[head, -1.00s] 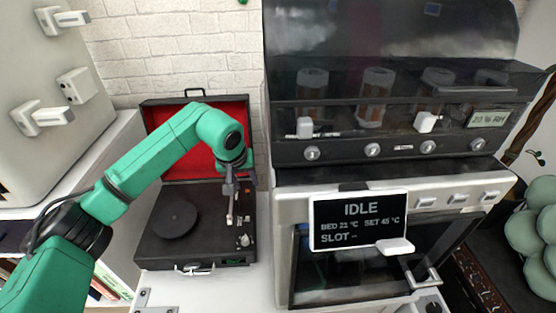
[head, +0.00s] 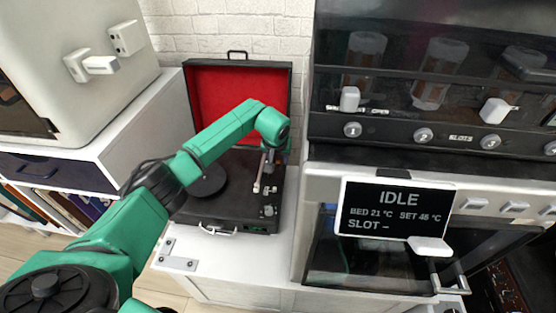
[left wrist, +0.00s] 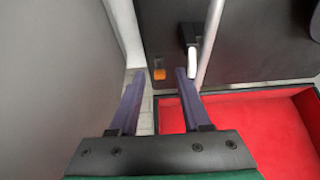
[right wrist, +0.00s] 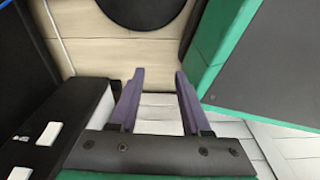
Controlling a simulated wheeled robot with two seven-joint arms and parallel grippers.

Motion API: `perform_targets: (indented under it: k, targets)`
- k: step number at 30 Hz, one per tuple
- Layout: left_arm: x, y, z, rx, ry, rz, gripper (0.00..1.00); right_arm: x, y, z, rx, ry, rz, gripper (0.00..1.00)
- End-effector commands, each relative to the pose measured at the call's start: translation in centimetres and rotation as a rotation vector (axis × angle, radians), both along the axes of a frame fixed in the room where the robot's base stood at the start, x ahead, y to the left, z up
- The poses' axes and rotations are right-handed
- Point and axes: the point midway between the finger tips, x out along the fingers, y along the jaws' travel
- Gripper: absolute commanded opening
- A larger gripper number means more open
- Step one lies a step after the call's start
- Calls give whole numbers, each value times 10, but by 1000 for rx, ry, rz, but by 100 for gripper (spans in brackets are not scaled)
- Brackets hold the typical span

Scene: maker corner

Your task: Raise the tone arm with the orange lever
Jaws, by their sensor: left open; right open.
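The record player is an open black case (head: 208,216) with a red-lined lid (head: 240,100) in the head view. Its dark platter (head: 208,181) lies left and the pale tone arm (head: 258,178) right. My left gripper (head: 270,158) is over the right rear of the deck. In the left wrist view the open left fingers (left wrist: 157,72) have the small orange lever (left wrist: 159,75) between their tips in the picture; contact cannot be told. The silver tone arm (left wrist: 209,45) runs beside the right finger. My right gripper (right wrist: 160,72) is open and empty, seen only in its wrist view.
A machine with an "IDLE" screen (head: 397,210) stands close to the right of the player. A pale cabinet (head: 75,75) stands to the left. The raised lid is close behind my left gripper. Wooden floor (right wrist: 110,50) shows under my right gripper.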

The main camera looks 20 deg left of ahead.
Motion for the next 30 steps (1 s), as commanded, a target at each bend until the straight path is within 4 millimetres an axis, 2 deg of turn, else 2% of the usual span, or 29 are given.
perform_targets:
  k: [5,6,9,17,23,27,30]
  targets:
    - [0,0,0,0,0,0,48,0,0,0,0,0,0,48]
    - [0,0,1,0,0,0,32,0,0,0,0,0,0,48]
    - [0,0,1,0,0,0,0,0,0,0,0,0,0,48]
    - [2,1,-1,-4,20,3,0,2,0,-2,-1,4,-2,48]
    - [10,2,-4,-33,134,5,0,38,10,11,9,-13,-16,48]
    - [13,3,-3,-48,196,2,0,60,17,31,17,-15,-24,48]
    - [14,3,-1,-56,225,2,0,69,19,44,20,-17,-26,48]
